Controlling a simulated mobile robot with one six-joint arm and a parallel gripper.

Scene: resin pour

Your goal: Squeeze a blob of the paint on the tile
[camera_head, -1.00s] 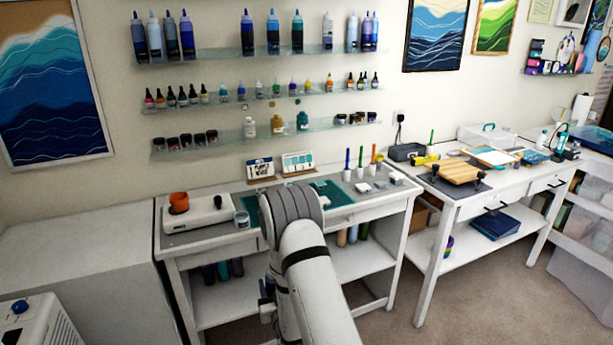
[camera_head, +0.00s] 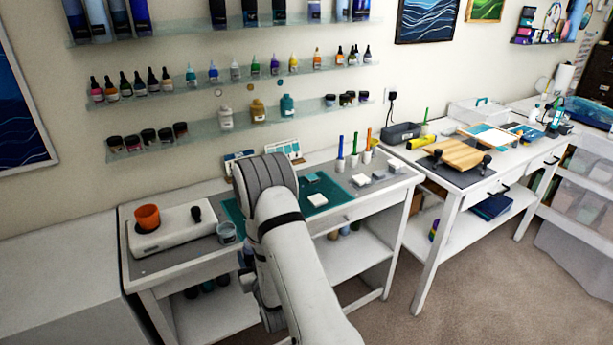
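A white tile (camera_head: 317,200) lies on the teal mat (camera_head: 342,197) on the left table, to the right of my arm. A teal tile (camera_head: 312,177) lies behind it on the mat. Several small dropper bottles, likely the paints, stand on the middle wall shelf, such as a green-tipped one (camera_head: 255,67) and an orange-tipped one (camera_head: 317,59). Which of them is the paint I cannot tell. My arm rises in front of the table and covers part of the mat. My gripper is hidden behind or below the arm, so its fingers do not show.
A white scale (camera_head: 172,236) with an orange cup (camera_head: 147,217) and a clear cup (camera_head: 227,232) stand at the left of the table. Upright colored tools (camera_head: 354,150) stand at the back right. A second table (camera_head: 470,198) holds a wooden board (camera_head: 454,153).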

